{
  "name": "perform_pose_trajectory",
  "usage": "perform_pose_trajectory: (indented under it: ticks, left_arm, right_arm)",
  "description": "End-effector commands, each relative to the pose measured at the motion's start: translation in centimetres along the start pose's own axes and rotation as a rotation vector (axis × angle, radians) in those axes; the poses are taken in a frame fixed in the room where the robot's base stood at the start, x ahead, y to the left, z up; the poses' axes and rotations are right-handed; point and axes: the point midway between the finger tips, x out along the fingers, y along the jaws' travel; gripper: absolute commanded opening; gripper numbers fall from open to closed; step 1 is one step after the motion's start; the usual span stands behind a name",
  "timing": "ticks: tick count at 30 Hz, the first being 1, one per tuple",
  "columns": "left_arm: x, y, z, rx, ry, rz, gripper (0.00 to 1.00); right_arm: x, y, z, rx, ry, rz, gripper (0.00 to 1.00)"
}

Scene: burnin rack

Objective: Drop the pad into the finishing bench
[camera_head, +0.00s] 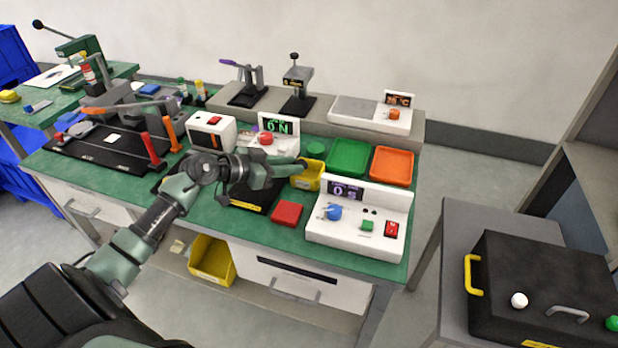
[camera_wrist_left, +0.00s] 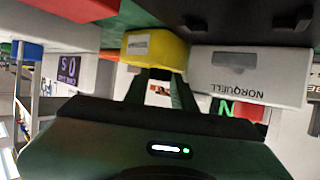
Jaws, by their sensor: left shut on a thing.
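My right gripper is not in view.
A white device with an ON display (camera_head: 274,143) stands behind my wrist.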

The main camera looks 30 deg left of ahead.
Motion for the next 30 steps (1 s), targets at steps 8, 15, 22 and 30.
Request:
perform_pose_trajectory:
  ticks: [8, 15, 22, 30]
  left_arm:
    - [0.0, -0.1, 0.0, 0.001, 0.001, -0.003, 0.51]
    - [-0.1, -0.3, -0.1, 0.002, 0.003, -0.007, 0.51]
    - [-0.7, -0.4, -0.1, 0.002, 0.002, -0.010, 0.51]
    - [-4.7, -0.1, 0.0, 0.002, -0.003, -0.006, 0.51]
  right_arm:
    - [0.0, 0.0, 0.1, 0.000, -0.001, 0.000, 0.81]
    - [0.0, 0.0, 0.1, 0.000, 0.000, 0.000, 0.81]
    - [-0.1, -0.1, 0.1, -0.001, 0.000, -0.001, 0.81]
    - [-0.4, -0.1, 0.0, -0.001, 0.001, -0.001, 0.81]
